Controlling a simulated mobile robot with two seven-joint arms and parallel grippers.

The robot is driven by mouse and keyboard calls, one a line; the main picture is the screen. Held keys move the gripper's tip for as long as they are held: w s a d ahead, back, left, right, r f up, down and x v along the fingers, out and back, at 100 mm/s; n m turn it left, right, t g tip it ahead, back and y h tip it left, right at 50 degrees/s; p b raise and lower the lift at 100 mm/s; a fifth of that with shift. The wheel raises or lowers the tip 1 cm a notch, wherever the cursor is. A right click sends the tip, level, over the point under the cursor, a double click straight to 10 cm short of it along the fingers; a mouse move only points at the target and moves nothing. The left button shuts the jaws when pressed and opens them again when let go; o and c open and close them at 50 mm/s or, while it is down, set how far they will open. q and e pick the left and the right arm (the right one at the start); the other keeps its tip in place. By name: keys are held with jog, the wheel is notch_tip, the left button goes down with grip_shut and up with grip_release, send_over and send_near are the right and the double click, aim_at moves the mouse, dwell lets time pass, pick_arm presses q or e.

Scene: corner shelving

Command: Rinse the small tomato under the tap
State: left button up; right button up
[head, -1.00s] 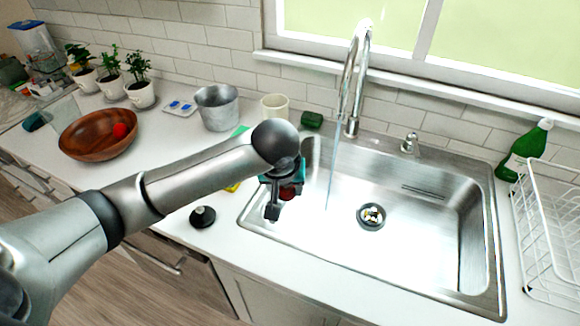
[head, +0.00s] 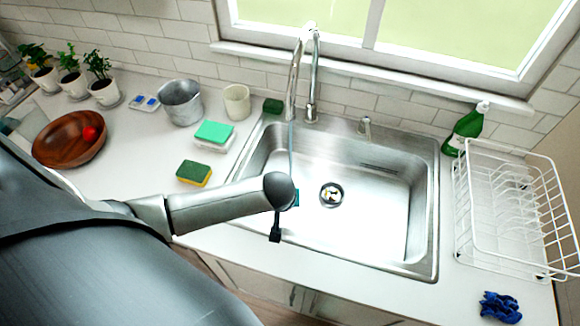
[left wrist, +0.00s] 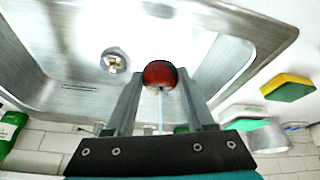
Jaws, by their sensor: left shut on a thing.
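My left gripper (left wrist: 159,76) is shut on the small red tomato (left wrist: 160,73), which sits between the fingertips in the left wrist view, over the sink. In the head view my arm hides the tomato and most of this gripper. The tap (head: 313,75) is running. Its thin water stream (head: 290,155) falls into the left part of the sink (head: 385,215), passing behind my arm where the gripper is. In the left wrist view the stream (left wrist: 160,112) lines up with the tomato's edge; I cannot tell whether it touches. My right gripper is out of view.
A wooden bowl (head: 58,152) with a red fruit (head: 89,132) stands left. Sponges (head: 194,173), a metal pot (head: 181,101) and a cup (head: 236,101) stand left of the sink. A green bottle (head: 467,128), dish rack (head: 510,200) and blue cloth (head: 500,306) are right.

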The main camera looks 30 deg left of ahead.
pick_arm(q)
jog(key=shift+w+a+f+b, duration=0.2)
jog(key=shift+w+a+b, duration=0.15)
jog(key=shift+w, duration=0.2)
jog(key=w+a+f+b, duration=0.2)
jog(key=w+a+b, duration=0.2)
jog(key=w+b, duration=0.6)
jog(key=shift+w+a+f, duration=0.2)
jog(key=shift+w+a, duration=0.15)
jog(key=shift+w, duration=0.45)
jog(key=shift+d, duration=0.15)
jog(key=shift+w+d+p, duration=0.25)
jog(key=shift+d+p, duration=0.05)
jog(key=shift+d, duration=0.15)
jog(key=shift+a, duration=0.1)
jog(key=shift+s+a+p, duration=0.25)
jog(key=shift+a+p, duration=0.25)
jog(key=shift+p, duration=0.05)
